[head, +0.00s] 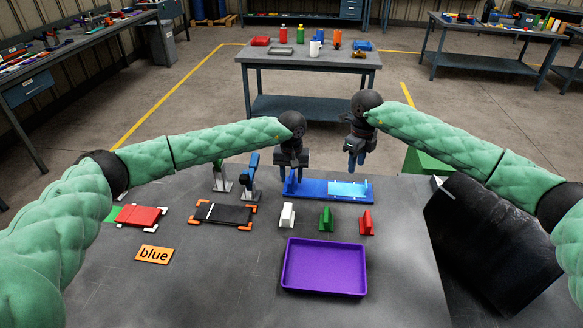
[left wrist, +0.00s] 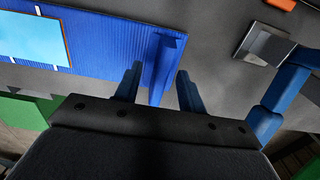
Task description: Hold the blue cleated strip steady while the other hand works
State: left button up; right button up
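The blue cleated strip (head: 312,195) lies flat on the grey table, with a bright light-blue patch (head: 348,188) on its right part. An upright blue cleat stands near its left end and also shows in the left wrist view (left wrist: 163,70). My left gripper (head: 291,174) points down over that end. In the left wrist view its fingers (left wrist: 158,88) are apart, one on each side of the cleat, with gaps visible. My right gripper (head: 355,160) hangs in the air behind the strip's right half, apart from it; its finger opening is too small to judge.
White (head: 287,215), green (head: 326,218) and red (head: 366,221) cleat pieces stand in front of the strip. A purple tray (head: 323,268) is nearer.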

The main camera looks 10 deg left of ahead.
pick_arm(q)
jog(key=shift+f, duration=0.45)
grip_shut()
dwell(0.3)
